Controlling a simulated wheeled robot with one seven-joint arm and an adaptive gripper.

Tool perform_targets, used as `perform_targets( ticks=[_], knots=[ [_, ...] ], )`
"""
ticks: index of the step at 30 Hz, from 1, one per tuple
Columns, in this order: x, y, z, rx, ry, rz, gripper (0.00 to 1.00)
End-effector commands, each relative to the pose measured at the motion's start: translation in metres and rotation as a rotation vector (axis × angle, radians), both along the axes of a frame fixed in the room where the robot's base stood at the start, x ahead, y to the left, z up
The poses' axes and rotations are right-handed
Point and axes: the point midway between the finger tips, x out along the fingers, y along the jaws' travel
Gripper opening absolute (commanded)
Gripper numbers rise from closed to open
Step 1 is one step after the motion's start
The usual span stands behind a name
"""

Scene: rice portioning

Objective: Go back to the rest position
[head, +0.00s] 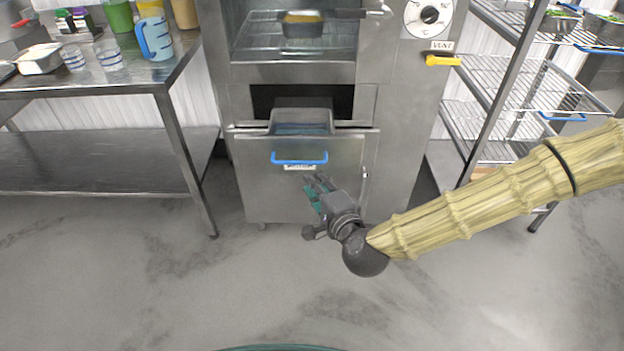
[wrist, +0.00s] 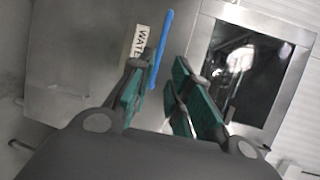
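My gripper (head: 313,190) is in front of the steel cabinet, just below the blue handle (head: 299,159) of the water drawer (head: 250,175). In the wrist view my gripper (wrist: 157,88) shows two green-padded fingers apart, with nothing between them. The blue handle (wrist: 161,48) and the label reading "WATE" (wrist: 134,46) show beyond the fingers. I cannot tell from these views exactly how far the fingers are from the handle. My arm reaches in from the right.
The steel cabinet (head: 410,130) has an upper chamber holding a dark pan (head: 303,28). A steel table (head: 100,80) with a blue-tinted jug (head: 155,38) and cups stands left. A wire shelf (head: 535,75) stands right. The grey floor (head: 200,290) in front is clear.

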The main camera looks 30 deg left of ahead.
Motion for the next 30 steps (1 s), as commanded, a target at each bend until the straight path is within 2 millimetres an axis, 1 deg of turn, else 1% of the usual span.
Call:
perform_targets(
  ticks=[16,19,20,23,24,26,27,29,30],
  knots=[
    [-0.002,-0.002,0.0,-0.001,0.001,0.0,0.19],
    [-0.004,-0.006,-0.007,-0.023,0.005,0.005,0.19],
    [-0.005,-0.009,-0.013,-0.039,0.007,0.008,0.19],
    [-0.014,-0.025,-0.041,-0.127,0.021,0.027,0.19],
    [-0.02,-0.035,-0.057,-0.176,0.029,0.039,0.19],
    [-0.03,-0.053,-0.082,-0.258,0.042,0.062,0.19],
    [-0.037,-0.067,-0.099,-0.315,0.053,0.079,0.19],
    [-0.048,-0.089,-0.124,-0.399,0.069,0.105,0.19],
    [-0.056,-0.104,-0.139,-0.454,0.079,0.124,0.19]
  ],
)
